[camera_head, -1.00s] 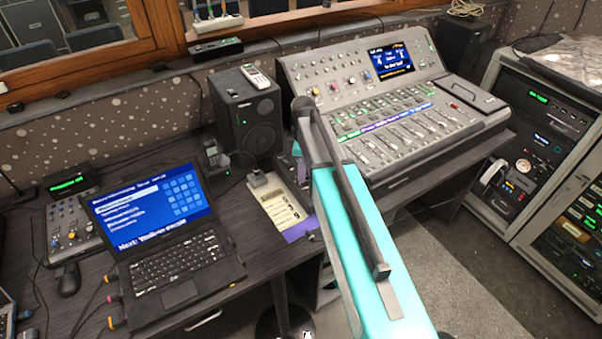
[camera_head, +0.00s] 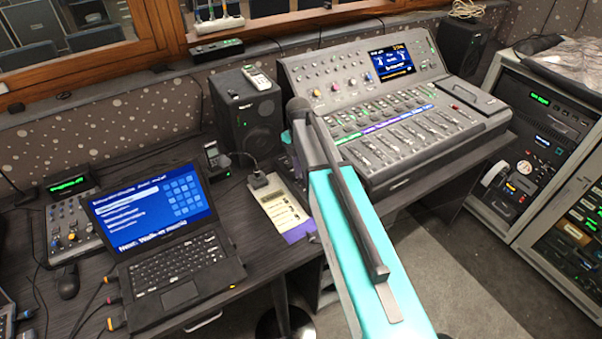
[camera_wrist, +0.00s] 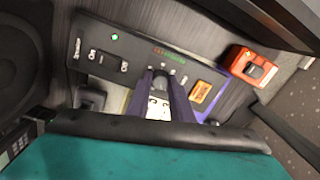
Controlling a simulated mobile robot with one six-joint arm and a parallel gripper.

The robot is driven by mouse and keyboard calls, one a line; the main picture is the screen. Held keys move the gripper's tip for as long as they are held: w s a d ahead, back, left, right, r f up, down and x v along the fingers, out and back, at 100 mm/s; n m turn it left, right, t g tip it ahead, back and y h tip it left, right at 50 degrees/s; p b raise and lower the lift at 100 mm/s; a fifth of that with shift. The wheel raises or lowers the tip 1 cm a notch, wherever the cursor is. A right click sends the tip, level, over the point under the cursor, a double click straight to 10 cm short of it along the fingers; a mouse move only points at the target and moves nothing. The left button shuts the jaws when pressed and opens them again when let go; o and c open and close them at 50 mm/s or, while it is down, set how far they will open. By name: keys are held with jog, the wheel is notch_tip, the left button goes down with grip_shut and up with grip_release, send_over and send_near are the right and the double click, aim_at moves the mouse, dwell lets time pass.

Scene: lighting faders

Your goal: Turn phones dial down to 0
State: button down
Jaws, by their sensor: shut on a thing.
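In the wrist view a dark control panel (camera_wrist: 96,50) with a green light and small switches lies in front of my gripper (camera_wrist: 160,76). The gripper's two dark fingers reach down to the panel below its small red and green text. They are shut on a small control there, most likely the phones dial. The fingers hide it, so its pointer and setting cannot be read. In the head view my arm hides the gripper and most of this panel.
An orange-red box (camera_wrist: 248,66) and a small orange item (camera_wrist: 201,91) sit right of the fingers. The head view shows a mixing console (camera_head: 365,121), a speaker (camera_head: 247,110), a laptop (camera_head: 177,253) and a paper sheet (camera_head: 280,205) near my arm.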

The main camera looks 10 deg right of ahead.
aim_at(300, 175)
jog(key=shift+s+a+f+n, duration=0.1)
jog(key=shift+s+a+n, duration=0.05)
jog(key=shift+n, duration=0.55)
jog(key=shift+s+a+f+n, duration=0.1)
jog(key=shift+s+n, duration=0.05)
jog(key=shift+n, duration=0.55)
jog(key=c, duration=1.6)
grip_release()
jog(key=shift+r, duration=0.1)
jog(key=shift+o, duration=0.2)
jog(key=shift+d, duration=0.1)
jog(key=shift+w, duration=0.1)
jog(key=shift+r, duration=0.2)
jog(key=shift+w+r, duration=0.1)
jog(key=shift+r, duration=0.3)
notch_tip(300, 175, up, 13)
jog(key=b, duration=0.2)
jog(key=shift+w+a+f+b, duration=0.15)
jog(key=shift+a+f+b, duration=0.05)
jog(key=shift+a+b, duration=0.1)
